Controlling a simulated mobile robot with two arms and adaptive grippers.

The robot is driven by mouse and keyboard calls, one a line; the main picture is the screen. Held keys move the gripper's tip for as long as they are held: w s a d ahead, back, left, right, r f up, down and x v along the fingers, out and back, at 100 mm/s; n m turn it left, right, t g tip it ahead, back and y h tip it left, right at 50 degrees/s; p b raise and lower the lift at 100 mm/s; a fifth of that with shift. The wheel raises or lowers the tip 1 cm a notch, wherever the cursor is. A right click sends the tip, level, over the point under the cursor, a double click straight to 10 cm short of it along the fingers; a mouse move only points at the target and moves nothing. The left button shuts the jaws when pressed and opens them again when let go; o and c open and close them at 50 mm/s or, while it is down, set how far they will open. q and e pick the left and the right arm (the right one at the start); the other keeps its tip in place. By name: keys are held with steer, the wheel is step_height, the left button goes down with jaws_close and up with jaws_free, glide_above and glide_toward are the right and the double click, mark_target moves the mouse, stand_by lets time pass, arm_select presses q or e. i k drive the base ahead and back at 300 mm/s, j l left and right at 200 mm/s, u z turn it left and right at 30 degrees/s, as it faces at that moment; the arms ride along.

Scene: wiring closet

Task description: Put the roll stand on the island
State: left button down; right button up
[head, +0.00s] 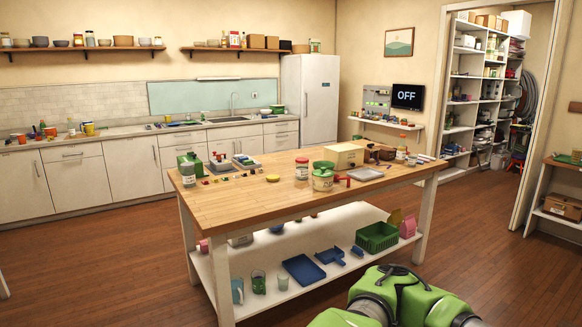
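The island (262,198) stands in the middle of the head view, with a wooden top, white legs and a lower shelf. I cannot make out a roll stand for certain among the small things here. Part of my green right arm shows at the bottom right, in front of the island's near right side. Neither of my grippers is in view, so I cannot see what they hold.
The island top bears a beige box (343,155), a green-lidded jar (323,179), a grey tray (365,174) and several small items. Its front left top is clear. A counter (110,133) and fridge (312,100) line the back. Shelves (463,90) stand right. Wooden floor is open around the island.

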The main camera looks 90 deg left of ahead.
mark_target(253, 201)
steer(key=j+u, duration=0.2)
steer(key=u, duration=0.3)
steer(key=i+j+u, duration=0.1)
steer(key=u, duration=0.35)
steer(key=i+j+u, duration=0.1)
steer(key=j+u, duration=0.2)
steer(key=u, duration=0.2)
steer(key=i+j+u, duration=0.6)
steer(key=u, duration=0.25)
steer(key=i+j+u, duration=0.1)
steer(key=i+u, duration=0.3)
